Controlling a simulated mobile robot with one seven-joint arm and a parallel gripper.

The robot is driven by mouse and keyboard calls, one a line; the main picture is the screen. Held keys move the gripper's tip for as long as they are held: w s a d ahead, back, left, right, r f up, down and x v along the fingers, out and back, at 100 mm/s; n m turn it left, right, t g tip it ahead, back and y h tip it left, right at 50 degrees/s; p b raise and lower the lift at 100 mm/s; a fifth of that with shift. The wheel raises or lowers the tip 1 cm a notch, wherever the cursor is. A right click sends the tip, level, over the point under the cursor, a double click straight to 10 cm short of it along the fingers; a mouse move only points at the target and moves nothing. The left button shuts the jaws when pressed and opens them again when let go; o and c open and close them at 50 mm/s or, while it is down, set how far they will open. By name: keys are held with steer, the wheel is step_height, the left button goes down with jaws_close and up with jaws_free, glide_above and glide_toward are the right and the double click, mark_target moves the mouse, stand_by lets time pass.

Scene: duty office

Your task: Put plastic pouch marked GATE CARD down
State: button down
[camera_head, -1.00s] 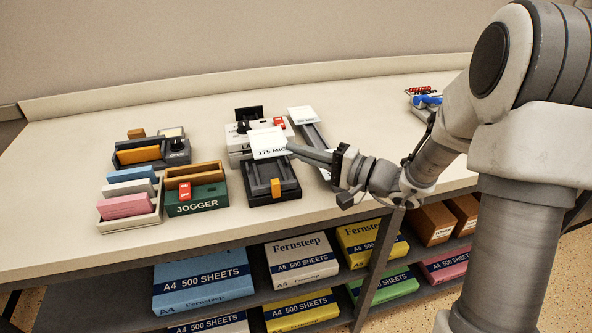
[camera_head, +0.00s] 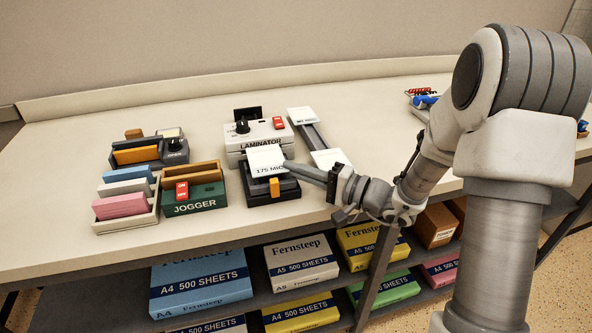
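A white plastic pouch (camera_head: 266,155) hangs flat over a black device with an orange lever (camera_head: 275,188). Its printed edge reads "175 MIC"; I cannot read GATE CARD on it. My gripper (camera_head: 289,167) reaches in from the right with its fingers at the pouch's right edge and appears shut on it. The pouch covers the back part of the black device. I cannot tell whether it touches that device. The white laminator (camera_head: 240,147), with a black knob and red switch, stands just behind.
A green jogger (camera_head: 205,203) and a tray of coloured cards (camera_head: 128,222) stand to the left. A grey strip with white ends (camera_head: 312,135) lies right of the laminator. Paper packs (camera_head: 200,285) fill the shelf below.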

steer(key=shift+f+b, duration=0.35)
steer(key=c, duration=1.3)
jaws_free()
steer(key=shift+c, duration=0.2)
steer(key=shift+r, duration=0.1)
